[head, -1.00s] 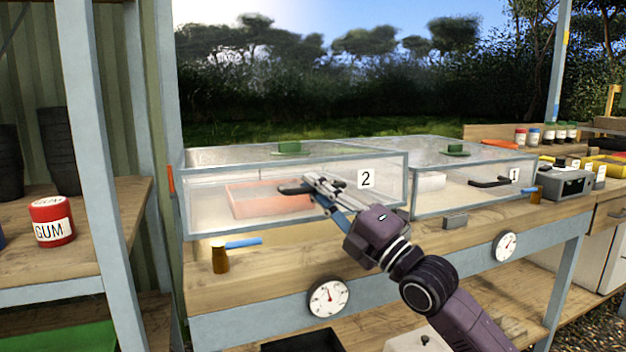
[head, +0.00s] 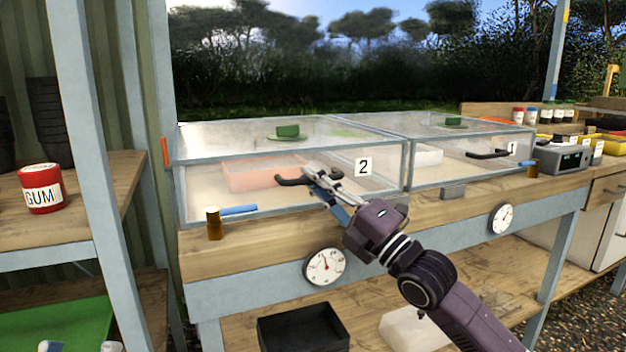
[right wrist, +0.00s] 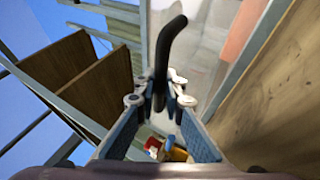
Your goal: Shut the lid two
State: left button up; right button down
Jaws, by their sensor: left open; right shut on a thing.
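Lid two (head: 225,180) is the clear, grey-framed cover marked 2 in the head view. Its top lies about level with the neighbouring cover, and its front edge is at or very near the bench; I cannot tell if any gap is left. My right gripper (head: 312,178) is shut on the black handle (head: 290,181) at the cover's front. In the right wrist view the dark handle (right wrist: 170,50) runs up between the fingertips (right wrist: 165,95). My left gripper (head: 79,347) shows only as two fingertips, wide apart, at the bottom left edge.
The cover marked 1 (head: 465,170) stands down at the right. A brown post with a blue bar (head: 215,225) stands by the left front corner. A red GUM tin (head: 41,188) is on the left shelf (head: 105,178). Dials sit on the bench front (head: 325,266).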

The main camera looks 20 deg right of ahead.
jog(key=shift+w+a+f, duration=0.1)
jog(key=shift+a+f, duration=0.1)
jog(key=shift+f, duration=0.5)
jog(key=c, duration=2.4)
grip_release()
jog(key=shift+o, duration=0.5)
jog(key=shift+d, duration=0.15)
jog(key=shift+r, duration=0.15)
jog(key=shift+s+d+f, duration=0.25)
jog(key=shift+s+f, duration=0.05)
jog(key=shift+s, duration=0.2)
jog(key=v, duration=1.1)
jog(key=shift+r, duration=0.3)
jog(key=shift+s, duration=0.1)
